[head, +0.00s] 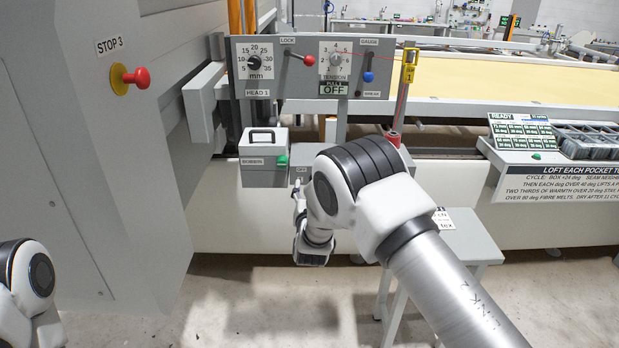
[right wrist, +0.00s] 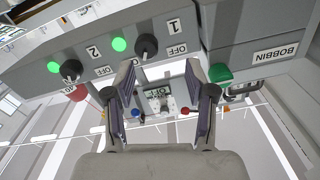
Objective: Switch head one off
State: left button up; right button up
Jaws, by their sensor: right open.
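A black knob marked 1 (right wrist: 147,47), with an OFF label (right wrist: 177,49), sits on a grey panel in the right wrist view. A green light (right wrist: 119,45) is lit beside it. A second black knob marked 2 (right wrist: 70,70) has its own lit green light (right wrist: 54,67). My right gripper (right wrist: 161,82) is open and empty, its fingers apart, with knob 1 beyond the left fingertip. In the head view my right arm hides most of this switch panel; only an OFF label (head: 301,169) shows. My left gripper is out of view.
A bobbin box (head: 264,175) with a green knob is beside the switches. A red STOP 3 button (head: 141,78) is on the left cabinet. Red thread runs up from a spool (head: 394,139).

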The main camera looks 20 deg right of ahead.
jog(key=w+d, duration=0.1)
jog(key=w, duration=0.1)
jog(key=w+d, duration=0.1)
jog(key=w, duration=0.1)
jog(key=shift+d+f+p, duration=0.25)
jog(key=shift+d+p, duration=0.1)
jog(key=shift+a, duration=0.2)
jog(key=c, duration=0.4)
jog(key=shift+d, duration=0.1)
jog(key=c, duration=0.5)
jog(key=shift+d, duration=0.2)
grip_shut()
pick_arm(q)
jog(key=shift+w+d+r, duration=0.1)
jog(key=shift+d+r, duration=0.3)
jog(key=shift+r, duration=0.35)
